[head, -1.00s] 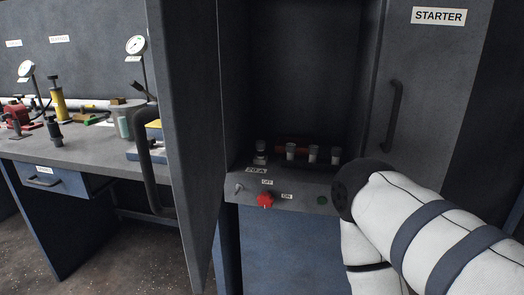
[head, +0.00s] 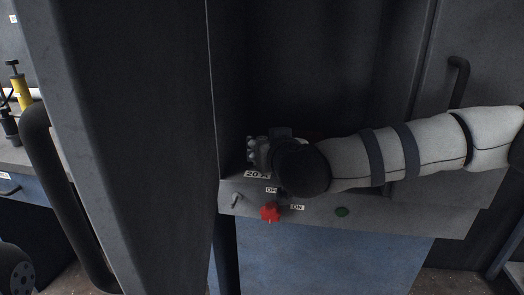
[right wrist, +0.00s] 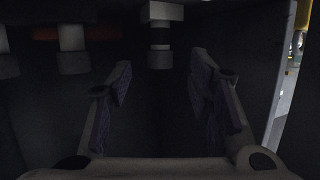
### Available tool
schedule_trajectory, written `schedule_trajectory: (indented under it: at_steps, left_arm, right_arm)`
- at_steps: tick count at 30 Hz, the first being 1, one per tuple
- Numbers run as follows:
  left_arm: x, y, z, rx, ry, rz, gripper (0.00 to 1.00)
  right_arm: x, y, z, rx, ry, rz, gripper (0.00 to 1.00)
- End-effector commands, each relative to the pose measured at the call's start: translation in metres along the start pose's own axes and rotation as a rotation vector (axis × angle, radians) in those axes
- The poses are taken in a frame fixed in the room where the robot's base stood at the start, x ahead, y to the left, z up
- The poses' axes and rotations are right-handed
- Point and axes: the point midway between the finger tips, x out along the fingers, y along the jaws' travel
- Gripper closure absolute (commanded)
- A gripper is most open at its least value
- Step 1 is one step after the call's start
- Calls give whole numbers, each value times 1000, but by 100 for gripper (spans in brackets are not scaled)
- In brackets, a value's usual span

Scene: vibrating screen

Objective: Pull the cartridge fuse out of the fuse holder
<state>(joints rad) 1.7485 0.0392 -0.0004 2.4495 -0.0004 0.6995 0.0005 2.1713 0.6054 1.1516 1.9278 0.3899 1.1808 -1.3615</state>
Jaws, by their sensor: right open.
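The cartridge fuse appears to be the pale post with a dark band (right wrist: 160,38) at the top middle of the right wrist view. In the earlier head view it is the leftmost post, above the 20 A label. My right gripper (right wrist: 160,78) is open, with one finger on each side of the post's line and dark gaps between; I see no contact. In the head view my right gripper (head: 259,151) is over the fuse ledge, and my wrist and forearm hide most of it and the posts.
Two more pale posts (right wrist: 72,52) and an orange bar (right wrist: 50,33) are beside the fuse. The red knob (head: 270,212), a toggle (head: 235,200) and a green button (head: 342,212) are on the panel front. The open cabinet door (head: 130,130) stands at left.

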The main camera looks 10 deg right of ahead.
Motion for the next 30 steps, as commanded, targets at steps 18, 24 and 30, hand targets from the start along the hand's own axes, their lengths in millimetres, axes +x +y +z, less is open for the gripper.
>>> schedule_trajectory:
  at_steps: [18,24,30]
  left_arm:
    - [15,0,8,1,-39,-2,69]
    - [15,0,8,1,-38,-2,69]
    - [15,0,8,2,-38,-2,69]
  right_arm:
    - [56,0,-9,-1,5,-3,60]
    - [56,0,-9,-1,5,-3,100]
    - [56,0,-9,0,5,-2,100]
